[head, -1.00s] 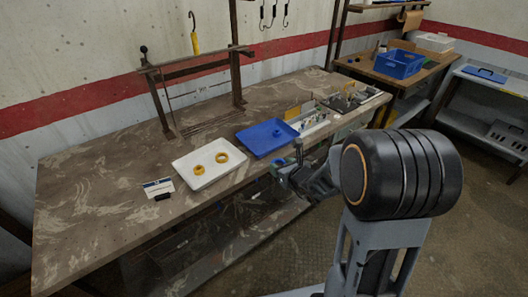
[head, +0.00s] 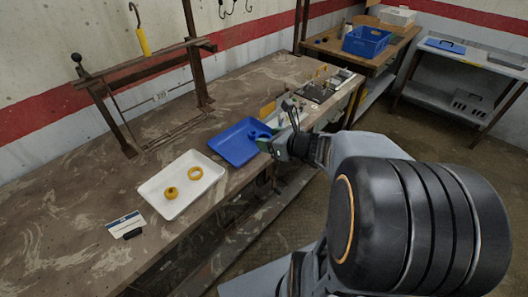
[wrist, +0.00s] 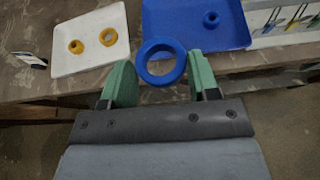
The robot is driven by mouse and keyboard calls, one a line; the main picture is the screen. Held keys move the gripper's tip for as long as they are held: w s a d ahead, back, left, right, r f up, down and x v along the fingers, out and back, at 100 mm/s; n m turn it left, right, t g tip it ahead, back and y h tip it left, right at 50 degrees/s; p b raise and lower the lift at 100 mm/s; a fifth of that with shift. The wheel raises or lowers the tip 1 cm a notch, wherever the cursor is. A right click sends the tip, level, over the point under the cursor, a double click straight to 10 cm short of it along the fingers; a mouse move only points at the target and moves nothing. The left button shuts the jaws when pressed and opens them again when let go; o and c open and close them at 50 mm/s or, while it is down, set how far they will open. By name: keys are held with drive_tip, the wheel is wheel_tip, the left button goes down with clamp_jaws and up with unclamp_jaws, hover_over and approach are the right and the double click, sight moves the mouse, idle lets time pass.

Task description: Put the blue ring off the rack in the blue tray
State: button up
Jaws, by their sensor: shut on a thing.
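My gripper (wrist: 160,85) has two green fingers and is shut on a large blue ring (wrist: 160,79) in the wrist view. The ring sits at the fingertips, its hole facing the camera. The blue tray (wrist: 165,30) lies just beyond it, with a smaller blue ring (wrist: 211,19) in its right part. In the head view, my gripper (head: 272,143) is at the right edge of the blue tray (head: 232,153); the height gap is unclear. The brown rack (head: 140,75) stands at the back of the bench, with no ring visible on it.
A white tray (head: 178,207) with two yellow rings (head: 195,173) lies left of the blue tray. A small label card (head: 125,222) with a black block lies farther left. Tools and parts (head: 318,92) lie on the bench's right end. Bare bench (head: 60,210) lies at left.

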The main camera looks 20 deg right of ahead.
drive_tip(key=w+d+f, duration=0.1)
drive_tip(key=w+f, duration=0.2)
drive_tip(key=w+d+f, duration=0.1)
drive_tip(key=w+f, duration=0.2)
drive_tip(key=f, duration=0.1)
drive_tip(key=w+d+f+b, duration=0.1)
drive_tip(key=w+d+f, duration=0.1)
drive_tip(key=w+f, duration=0.2)
drive_tip(key=shift+w, duration=0.1)
drive_tip(key=shift+f, duration=0.65)
drive_tip(key=shift+f+b, duration=0.3)
drive_tip(key=shift+b, duration=0.05)
drive_tip(key=o, duration=0.9)
drive_tip(key=shift+o, duration=0.2)
